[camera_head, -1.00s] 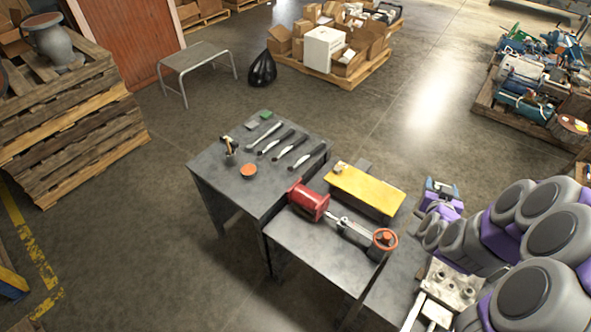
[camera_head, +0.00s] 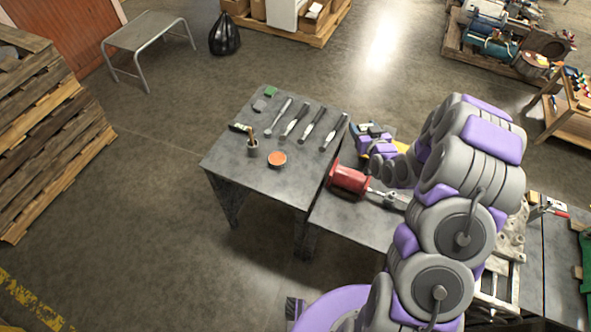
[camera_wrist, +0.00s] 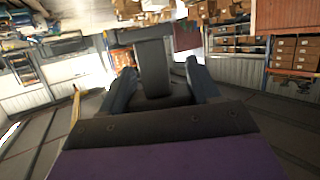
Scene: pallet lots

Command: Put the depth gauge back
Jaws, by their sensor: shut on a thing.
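My gripper (camera_wrist: 155,85) is shut on a dark T-shaped thing (camera_wrist: 152,65), which looks like the depth gauge. In the head view my gripper (camera_head: 372,137) is above the right side of the grey table, near the yellow box. The held thing is too small to make out there. On the grey table (camera_head: 240,180), several long dark and silver tools (camera_head: 310,125) lie side by side.
A red cylinder with a metal rod (camera_head: 350,179) lies on the lower bench (camera_head: 345,218), close below my gripper. Small green (camera_head: 271,92) and grey (camera_head: 259,105) blocks lie at the table's far corner. The table's front left part is bare.

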